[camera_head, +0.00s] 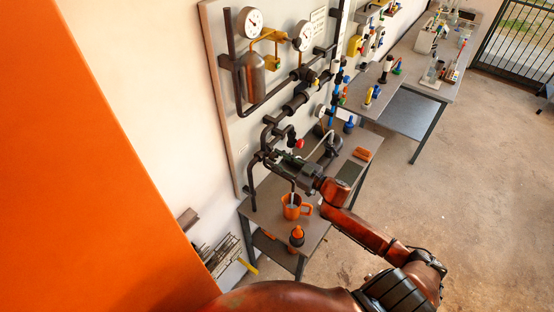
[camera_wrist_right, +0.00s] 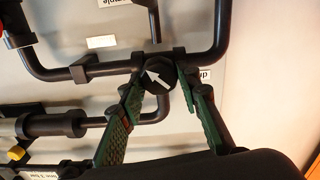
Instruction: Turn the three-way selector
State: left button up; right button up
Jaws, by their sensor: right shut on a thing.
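The three-way selector is a black round knob (camera_wrist_right: 158,79) with a white arrow, set on black pipes in the right wrist view. The arrow points to the upper left in that view. My right gripper (camera_wrist_right: 160,73) has one green ribbed finger on each side of the knob and is shut on it. In the head view my right gripper (camera_head: 272,158) reaches the pipework at the lower part of the wall panel, and it hides the knob there. My left gripper is in neither view.
Black pipes (camera_head: 251,185) run close around the gripper. Below it, an orange jug (camera_head: 292,211) and an orange-capped bottle (camera_head: 297,237) stand on the grey bench (camera_head: 262,216). Gauges (camera_head: 251,20) are higher on the panel (camera_head: 216,75). The floor at right is clear.

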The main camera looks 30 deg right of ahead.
jog(key=n, duration=0.4)
jog(key=shift+a+f+b, duration=0.1)
jog(key=shift+b, duration=0.3)
jog(key=shift+a+n+b, duration=0.1)
jog(key=shift+n+b, duration=0.55)
jog(key=shift+n, duration=1.85)
jog(key=o, duration=1.1)
jog(key=shift+s, duration=0.1)
